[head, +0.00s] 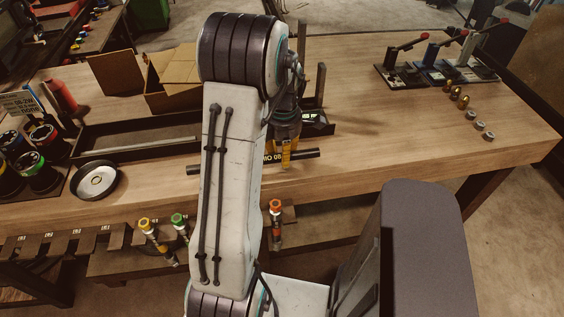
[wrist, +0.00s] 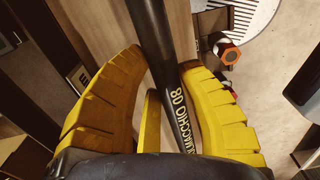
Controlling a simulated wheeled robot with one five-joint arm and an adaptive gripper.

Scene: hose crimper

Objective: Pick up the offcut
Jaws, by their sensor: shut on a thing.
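The offcut is a short length of black hose (head: 306,155) with yellow lettering ending in "08". In the head view it lies level over the front part of the workbench, with both ends showing and its middle hidden by my arm. My gripper (head: 285,158) has yellow fingers and points down at the hose. In the wrist view the offcut (wrist: 153,35) runs between the two curved fingers of my gripper (wrist: 162,68), which is shut on it. I cannot tell whether the hose touches the bench top.
A long dark tray (head: 90,153) and a cardboard box (head: 165,100) stand behind on the left. A round dish (head: 97,181) is near the front edge. Several red-handled levers (head: 400,75) stand at the back right. Fittings (head: 275,222) hang below the front edge.

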